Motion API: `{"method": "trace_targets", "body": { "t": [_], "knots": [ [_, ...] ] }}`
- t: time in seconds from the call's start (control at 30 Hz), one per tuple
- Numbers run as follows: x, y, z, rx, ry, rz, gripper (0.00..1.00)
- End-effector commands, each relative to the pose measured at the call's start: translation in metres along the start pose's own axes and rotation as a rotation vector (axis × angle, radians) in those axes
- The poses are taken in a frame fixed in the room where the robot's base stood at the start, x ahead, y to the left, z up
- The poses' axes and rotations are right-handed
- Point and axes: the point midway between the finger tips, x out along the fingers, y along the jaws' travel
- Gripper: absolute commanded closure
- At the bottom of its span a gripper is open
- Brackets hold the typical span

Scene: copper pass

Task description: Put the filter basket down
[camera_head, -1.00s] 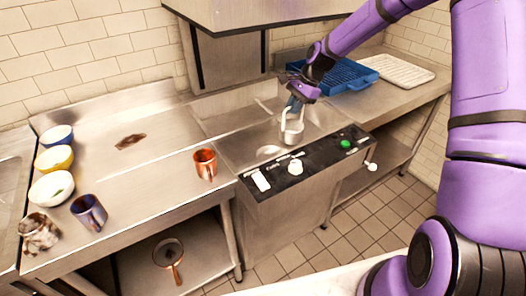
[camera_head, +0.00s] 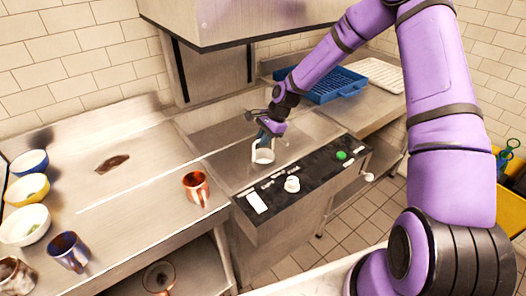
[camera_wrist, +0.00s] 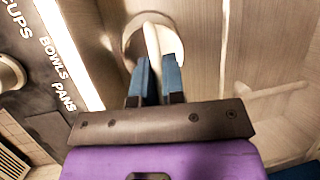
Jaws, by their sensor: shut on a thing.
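The filter basket (camera_head: 263,154) is a small pale metal cup, low over the basin of the dishwashing machine (camera_head: 225,148). My gripper (camera_head: 267,137) is above it with the blue-grey fingers pointing down, shut on the basket. In the wrist view the fingers (camera_wrist: 156,78) pinch a pale upright strip of the basket (camera_wrist: 136,36), whose round rim shows around it. The basket looks roughly upright. I cannot tell whether its bottom touches the basin floor. The round opening seen earlier in the basin is hidden now.
The black control panel (camera_head: 316,175) runs along the machine's front edge. A copper mug (camera_head: 196,188) stands left of the basin. A blue rack (camera_head: 335,85) is on the right counter. The raised hood (camera_head: 230,25) hangs above. Bowls and mugs line the far left counter.

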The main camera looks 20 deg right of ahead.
Motion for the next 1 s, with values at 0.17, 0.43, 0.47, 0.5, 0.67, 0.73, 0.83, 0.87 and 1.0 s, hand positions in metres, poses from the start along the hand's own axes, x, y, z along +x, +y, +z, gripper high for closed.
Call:
{"method": "trace_targets", "body": {
  "t": [0.17, 0.43, 0.47, 0.5, 0.67, 0.73, 0.83, 0.87, 1.0],
  "knots": [
    [0.01, 0.002, -0.004, 0.001, 0.0, -0.001, 1.0],
    [0.038, 0.007, -0.016, 0.001, 0.0, -0.001, 1.0],
    [0.04, 0.007, -0.016, 0.001, 0.0, -0.001, 1.0],
    [0.04, 0.007, -0.017, 0.0, 0.0, -0.002, 1.0],
    [0.039, 0.007, -0.017, 0.0, 0.001, -0.002, 1.0],
    [0.04, 0.007, -0.017, 0.0, 0.0, -0.001, 1.0],
    [0.042, 0.008, -0.017, 0.0, 0.0, -0.001, 0.83],
    [0.042, 0.008, -0.017, 0.0, 0.0, -0.001, 0.76],
    [0.041, 0.008, -0.017, 0.0, 0.0, -0.001, 0.65]
  ]
}}
